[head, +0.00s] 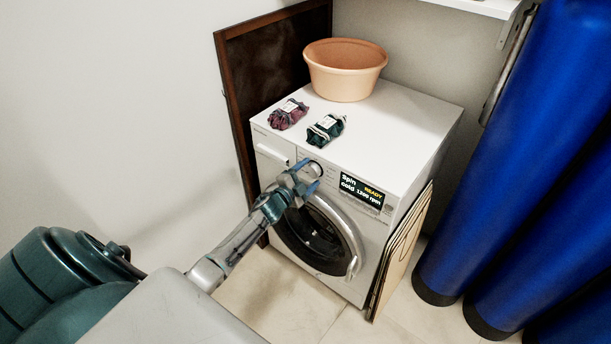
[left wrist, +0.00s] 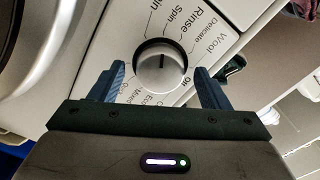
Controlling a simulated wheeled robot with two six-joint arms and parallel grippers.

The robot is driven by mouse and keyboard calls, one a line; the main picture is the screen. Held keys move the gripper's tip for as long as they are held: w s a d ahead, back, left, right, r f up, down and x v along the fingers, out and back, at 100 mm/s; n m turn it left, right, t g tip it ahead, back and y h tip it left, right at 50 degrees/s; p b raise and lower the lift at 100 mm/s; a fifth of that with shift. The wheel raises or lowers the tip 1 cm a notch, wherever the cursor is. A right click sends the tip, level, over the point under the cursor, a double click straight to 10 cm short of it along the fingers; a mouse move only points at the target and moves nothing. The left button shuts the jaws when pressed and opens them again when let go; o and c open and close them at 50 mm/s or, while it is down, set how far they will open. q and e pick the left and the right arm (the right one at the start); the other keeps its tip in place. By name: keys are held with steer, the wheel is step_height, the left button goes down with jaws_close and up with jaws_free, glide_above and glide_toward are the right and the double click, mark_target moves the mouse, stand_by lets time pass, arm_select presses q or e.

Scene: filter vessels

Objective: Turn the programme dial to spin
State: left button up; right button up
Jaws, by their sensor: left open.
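The programme dial (left wrist: 163,68) is a round silver knob on the white washing machine (head: 400,130). In the left wrist view, words such as Spin, Rinse, Delicate, Wool and Off ring it. The dark mark on its face points up the picture, toward the Spin and Rinse side. The machine's display (head: 361,192) reads "Spin", "cold", "1200 rpm" and "READY". My left gripper (head: 307,178) is at the dial, open, with one blue finger on each side of it; a gap seems to show between fingers and knob. My right gripper is out of view.
On the machine's top lie a purple bundle (head: 288,114) and a green bundle (head: 326,130), with a peach basin (head: 345,68) behind.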

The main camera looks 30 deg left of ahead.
arm_select(q)
steer(key=s+b, duration=0.3)
steer(key=s, duration=0.7)
steer(key=shift+s+a, duration=0.4)
steer(key=shift+f, duration=0.15)
steer(key=s+f+n+g+y, duration=0.1)
steer(key=s+f+n+g, duration=0.15)
steer(key=s+f, duration=0.55)
steer(key=s+f+n+g+y, duration=0.1)
steer(key=s+f+n+g, duration=0.15)
steer(key=f, duration=1.05)
steer(key=s+f+n+g+y, duration=0.1)
steer(key=s+f+n+g, duration=0.15)
steer(key=s+f, duration=0.55)
steer(key=s+d+f+n+g, duration=0.1)
steer(key=s+d+f+g, duration=0.2)
steer(key=s+f, duration=0.3)
steer(key=s+d+f+n+g, duration=0.2)
steer(key=s+d+f, duration=0.3)
steer(key=s, duration=0.9)
steer(key=s+d+f+n+g, duration=0.2)
steer(key=s+d+f+g, duration=0.2)
steer(key=s+f, duration=0.5)
steer(key=shift+s+d+h, duration=0.2)
steer(key=shift+s+h, duration=0.1)
steer(key=shift+s, duration=0.55)
